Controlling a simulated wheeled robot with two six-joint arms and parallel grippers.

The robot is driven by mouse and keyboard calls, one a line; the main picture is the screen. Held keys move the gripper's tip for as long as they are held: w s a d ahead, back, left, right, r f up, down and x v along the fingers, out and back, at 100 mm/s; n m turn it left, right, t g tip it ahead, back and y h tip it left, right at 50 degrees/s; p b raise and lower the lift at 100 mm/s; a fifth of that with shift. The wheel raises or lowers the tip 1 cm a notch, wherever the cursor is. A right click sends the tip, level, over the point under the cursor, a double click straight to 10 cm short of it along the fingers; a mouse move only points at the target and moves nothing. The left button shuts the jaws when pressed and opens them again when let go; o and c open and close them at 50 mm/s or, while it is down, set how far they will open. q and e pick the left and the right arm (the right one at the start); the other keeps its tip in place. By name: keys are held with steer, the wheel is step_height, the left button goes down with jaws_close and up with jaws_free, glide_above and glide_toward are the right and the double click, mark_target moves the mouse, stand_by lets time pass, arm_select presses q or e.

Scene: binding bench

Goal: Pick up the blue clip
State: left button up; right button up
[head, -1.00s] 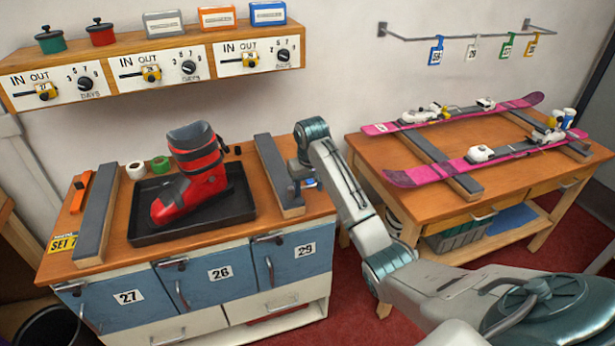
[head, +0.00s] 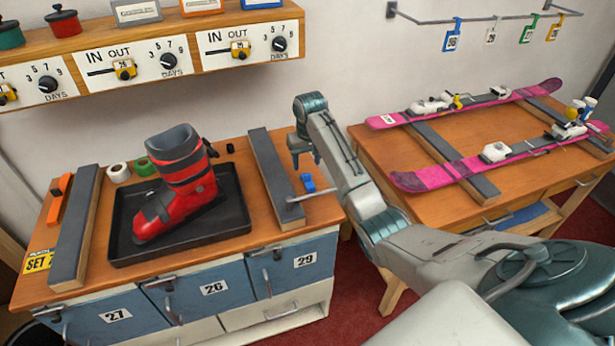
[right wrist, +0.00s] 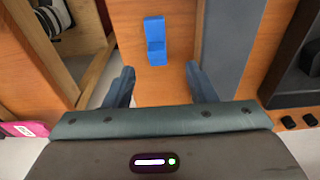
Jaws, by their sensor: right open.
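The blue clip (head: 308,182) lies on the right end of the wooden bench top, to the right of a dark-topped rail. My right gripper (head: 305,158) is open and empty, just behind and above the clip in the head view. The right wrist view shows the blue clip (right wrist: 155,45) beyond the two spread fingertips (right wrist: 160,74), roughly centred between them and apart from both. My left gripper is not in view.
The dark-topped rail (head: 272,175) runs close beside the clip. A red ski boot (head: 178,190) stands in a black tray (head: 122,215) left of it. The second bench (head: 375,150), with pink skis (head: 430,180), stands to the right across a gap.

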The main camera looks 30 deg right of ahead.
mark_target(308, 174)
steer(key=shift+s+f, duration=0.1)
steer(key=shift+f, duration=0.6)
steer(key=shift+f+p, duration=0.35)
steer(key=f, duration=0.1)
steer(key=f+p, duration=0.1)
steer(key=f, duration=0.1)
steer(key=shift+w+d+f+p, duration=0.3)
steer(key=shift+f+p, duration=0.1)
steer(key=shift+f, duration=0.55)
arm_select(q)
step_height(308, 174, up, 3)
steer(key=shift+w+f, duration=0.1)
arm_select(e)
steer(key=shift+f, duration=0.1)
steer(key=shift+c, duration=0.9)
steer(key=c, duration=0.9)
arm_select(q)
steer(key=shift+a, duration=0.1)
arm_select(e)
steer(key=shift+w, duration=0.1)
